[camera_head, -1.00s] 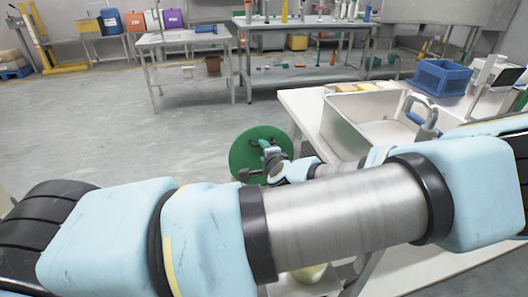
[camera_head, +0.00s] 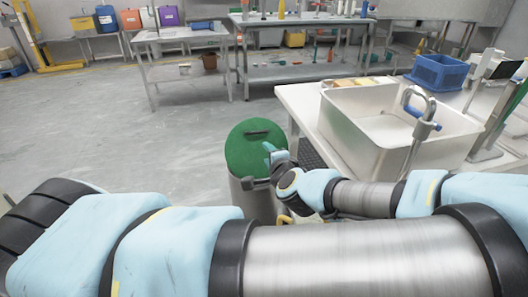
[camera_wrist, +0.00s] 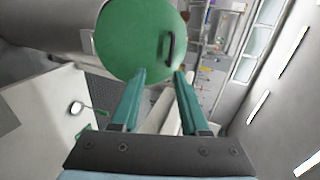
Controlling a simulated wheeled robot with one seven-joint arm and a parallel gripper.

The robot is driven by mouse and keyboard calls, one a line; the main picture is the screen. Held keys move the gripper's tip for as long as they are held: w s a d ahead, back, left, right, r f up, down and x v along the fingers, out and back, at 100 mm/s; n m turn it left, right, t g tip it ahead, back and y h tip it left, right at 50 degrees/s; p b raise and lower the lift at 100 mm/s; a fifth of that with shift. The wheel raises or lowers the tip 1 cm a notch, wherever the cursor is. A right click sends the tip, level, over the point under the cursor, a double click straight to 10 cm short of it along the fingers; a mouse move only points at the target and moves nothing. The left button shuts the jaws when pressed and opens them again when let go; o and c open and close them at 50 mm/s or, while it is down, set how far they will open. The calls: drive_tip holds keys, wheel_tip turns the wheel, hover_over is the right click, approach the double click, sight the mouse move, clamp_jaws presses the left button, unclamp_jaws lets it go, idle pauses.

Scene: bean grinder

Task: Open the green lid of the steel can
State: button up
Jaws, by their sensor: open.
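The round green lid (camera_head: 250,152) is in the middle of the head view. Its dark handle (camera_head: 258,134) is near its upper edge. The lid appears tilted steeply up, its outer face toward me. The steel can (camera_head: 256,203) shows below it, partly behind my arm; its opening is hidden. The wrist view shows the lid (camera_wrist: 135,40) nearly face-on, its handle (camera_wrist: 170,48) at the right and the can's side (camera_wrist: 45,25) at the left. My gripper (camera_wrist: 160,72) is open and empty. Its fingertips point at the lid's lower right part; contact cannot be told.
A white worktable (camera_head: 300,97) with a large steel sink (camera_head: 375,125) and tap stands to the right of the can. A blue crate (camera_head: 438,72) is behind the sink. Open grey floor (camera_head: 120,140) lies to the left, with metal tables at the back.

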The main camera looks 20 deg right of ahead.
drive_tip(key=shift+p+v, duration=0.55)
drive_tip(key=shift+v, duration=0.7)
drive_tip(key=shift+f, duration=0.1)
